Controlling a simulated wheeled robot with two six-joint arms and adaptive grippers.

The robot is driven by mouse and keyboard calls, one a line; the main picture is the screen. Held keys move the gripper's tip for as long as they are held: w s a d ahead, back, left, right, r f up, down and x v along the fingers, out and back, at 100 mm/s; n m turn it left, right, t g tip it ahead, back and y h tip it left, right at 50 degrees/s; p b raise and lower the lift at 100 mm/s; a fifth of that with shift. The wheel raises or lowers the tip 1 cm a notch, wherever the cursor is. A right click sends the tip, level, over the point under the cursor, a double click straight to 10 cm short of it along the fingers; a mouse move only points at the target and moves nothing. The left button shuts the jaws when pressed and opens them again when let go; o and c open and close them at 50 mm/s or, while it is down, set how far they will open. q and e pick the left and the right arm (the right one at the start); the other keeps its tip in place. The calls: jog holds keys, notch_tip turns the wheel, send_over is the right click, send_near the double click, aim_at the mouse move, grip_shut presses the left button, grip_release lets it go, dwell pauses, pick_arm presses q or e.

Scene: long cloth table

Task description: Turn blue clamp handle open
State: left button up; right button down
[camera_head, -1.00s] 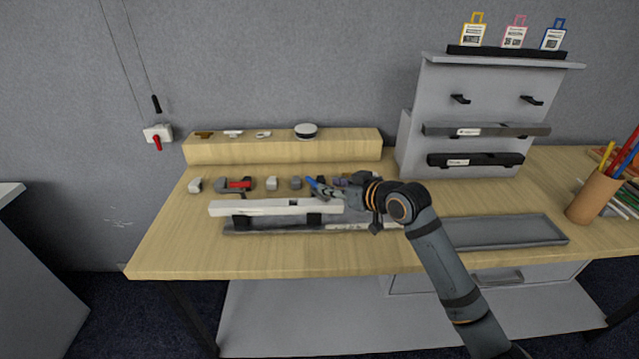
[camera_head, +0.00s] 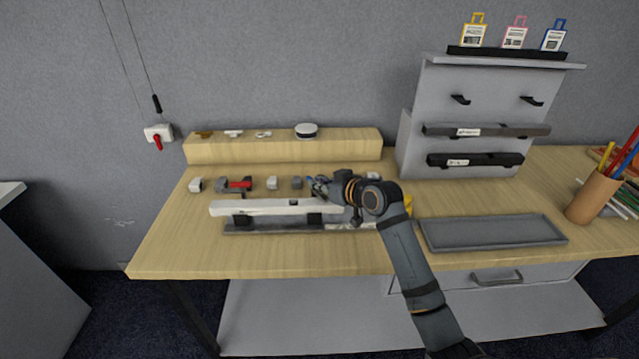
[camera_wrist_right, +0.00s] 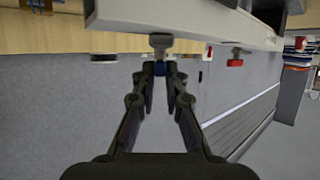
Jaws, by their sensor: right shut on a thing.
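The blue clamp handle (camera_head: 310,181) is mostly hidden behind my right gripper (camera_head: 318,187) in the head view; only a small blue bit shows at the fingertips. In the right wrist view the blue handle (camera_wrist_right: 160,68) sits between the two fingertips of my right gripper (camera_wrist_right: 160,80), which is shut on it. A grey clamp part (camera_wrist_right: 160,42) stands just beyond it against the pale beam. The red clamp handle (camera_head: 240,184) lies to the left on its grey clamp and also shows in the wrist view (camera_wrist_right: 235,63). My left gripper is out of view.
A long white beam (camera_head: 270,208) lies in front of the row of clamps, over a dark rail (camera_head: 260,229). Something yellow (camera_head: 408,203) shows behind my arm. A grey tray (camera_head: 490,232) lies to the right, and a wooden block (camera_head: 280,150) stands behind.

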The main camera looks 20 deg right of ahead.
jog(key=shift+d+f, duration=0.1)
jog(key=shift+w+d+f+n+g+y+b, duration=0.1)
jog(key=shift+n+g+y+b, duration=0.15)
jog(key=shift+n+y+b, duration=0.25)
jog(key=shift+w+d+n+g+y+b, duration=0.1)
jog(key=shift+n+g+y+b, duration=0.15)
jog(key=shift+n+y+b, duration=0.2)
jog(key=shift+w+d+r+n+g+y+b, duration=0.1)
jog(key=shift+w+d+n+g+y+b, duration=0.1)
jog(key=shift+n+g+y+b, duration=1)
jog(key=shift+w+d+r+n+g+y+b, duration=0.2)
jog(key=shift+n+g+y+b, duration=0.7)
jog(key=shift+n+g+b, duration=0.65)
jog(key=shift+w+d+f+n+g+y+b, duration=0.1)
jog(key=shift+w+n+g+y+b, duration=0.15)
jog(key=shift+n+g+y+b, duration=1.05)
jog(key=shift+n+h, duration=0.25)
jog(key=shift+n, duration=0.15)
jog(key=c, duration=1.4)
grip_release()
